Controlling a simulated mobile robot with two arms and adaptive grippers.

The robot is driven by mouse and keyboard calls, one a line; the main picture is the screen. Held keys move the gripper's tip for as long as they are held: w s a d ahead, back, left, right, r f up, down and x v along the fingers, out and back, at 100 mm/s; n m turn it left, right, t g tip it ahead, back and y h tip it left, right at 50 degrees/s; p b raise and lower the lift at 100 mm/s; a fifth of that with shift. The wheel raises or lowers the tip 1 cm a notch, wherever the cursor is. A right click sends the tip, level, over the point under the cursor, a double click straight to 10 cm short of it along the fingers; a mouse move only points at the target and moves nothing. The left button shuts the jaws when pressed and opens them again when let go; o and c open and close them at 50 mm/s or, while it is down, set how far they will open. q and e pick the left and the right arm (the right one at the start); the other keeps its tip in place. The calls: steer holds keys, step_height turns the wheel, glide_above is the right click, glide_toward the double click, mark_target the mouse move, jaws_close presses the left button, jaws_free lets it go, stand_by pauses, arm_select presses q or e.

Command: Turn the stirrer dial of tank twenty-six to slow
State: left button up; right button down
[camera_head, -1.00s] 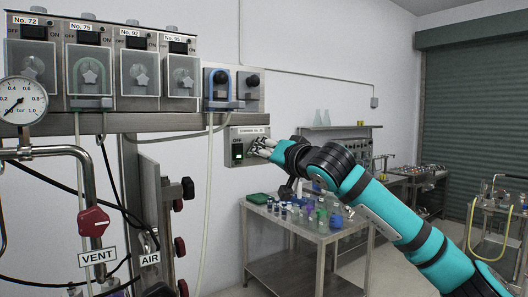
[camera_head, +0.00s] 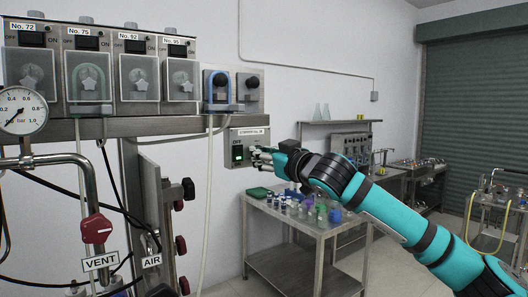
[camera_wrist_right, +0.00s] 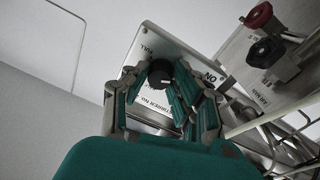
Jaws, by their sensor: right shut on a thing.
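The stirrer box (camera_head: 247,148) is a grey metal box on the wall with a small green-lit display; its label is too small to read surely. My right gripper (camera_head: 261,154) is at the right part of its face and hides the dial in the head view. In the right wrist view the dial (camera_wrist_right: 160,74) is a round black knob on the box's pale, lettered plate (camera_wrist_right: 150,45). The right gripper (camera_wrist_right: 160,84) is shut on the knob, with green-padded fingers on both sides. Which setting the dial points to cannot be told. My left gripper is out of view.
A row of numbered switch boxes (camera_head: 140,70) stands on a steel shelf to the left. A pressure gauge (camera_head: 21,110) and red vent valve (camera_head: 97,228) are lower left. A steel table (camera_head: 320,232) with bottles stands below my right arm.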

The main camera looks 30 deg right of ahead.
steer(key=shift+f+n, duration=0.35)
steer(key=shift+n, duration=0.25)
steer(key=c, duration=1.4)
jaws_free()
steer(key=o, duration=0.3)
steer(key=shift+r, duration=0.25)
steer(key=shift+s, duration=0.1)
steer(key=s, duration=0.4)
steer(key=s+d, duration=0.1)
steer(key=s, duration=0.6)
steer(key=shift+s+d+f, duration=0.2)
steer(key=shift+s+f, duration=0.1)
steer(key=shift+s, duration=0.05)
